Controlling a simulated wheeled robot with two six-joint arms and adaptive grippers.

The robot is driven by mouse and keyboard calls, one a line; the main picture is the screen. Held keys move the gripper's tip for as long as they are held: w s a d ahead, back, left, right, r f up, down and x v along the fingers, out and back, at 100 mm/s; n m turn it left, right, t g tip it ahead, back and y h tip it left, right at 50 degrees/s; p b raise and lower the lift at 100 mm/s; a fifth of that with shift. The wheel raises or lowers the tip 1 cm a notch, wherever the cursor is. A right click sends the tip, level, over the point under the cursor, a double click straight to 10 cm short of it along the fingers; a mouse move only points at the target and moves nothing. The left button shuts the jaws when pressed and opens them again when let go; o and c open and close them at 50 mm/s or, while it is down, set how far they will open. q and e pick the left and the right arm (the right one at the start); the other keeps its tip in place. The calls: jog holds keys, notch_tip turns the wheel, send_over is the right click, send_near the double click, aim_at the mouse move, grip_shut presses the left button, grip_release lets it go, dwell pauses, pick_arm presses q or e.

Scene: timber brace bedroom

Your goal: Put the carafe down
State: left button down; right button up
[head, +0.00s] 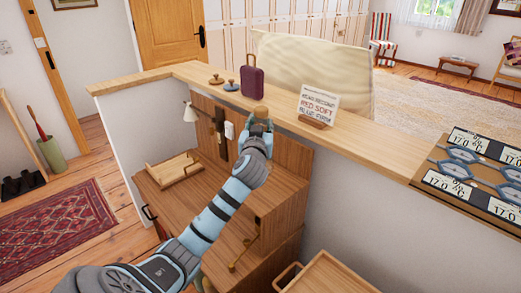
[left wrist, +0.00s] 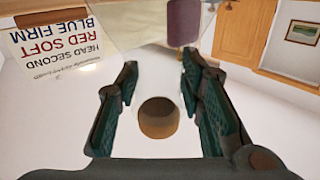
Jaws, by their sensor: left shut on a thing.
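My left gripper (head: 259,136) reaches up over the desk to the front edge of the long wooden ledge (head: 355,133). It is shut on the carafe, of which a round brown stopper-like part (left wrist: 159,117) shows between the two green-padded fingers in the left wrist view. A small brown top (head: 262,113) shows above the gripper in the head view. The carafe's body cannot be made out clearly, and I cannot tell whether it touches the ledge. My right gripper is in neither view.
On the ledge, a purple suitcase-shaped thing (head: 252,83) stands behind the gripper, with small stamp-like things (head: 231,85) to its left. A lettered sign (head: 319,103) stands to the right. Hexagonal tiles and displays (head: 470,160) lie farther right. The ledge between sign and tiles is clear.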

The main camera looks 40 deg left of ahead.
pick_arm(q)
notch_tip(320, 180, down, 6)
jog(key=b, duration=0.1)
jog(key=shift+f, duration=0.2)
jog(key=c, duration=1.1)
grip_release()
jog(key=shift+s+d, duration=0.1)
jog(key=v, duration=1.2)
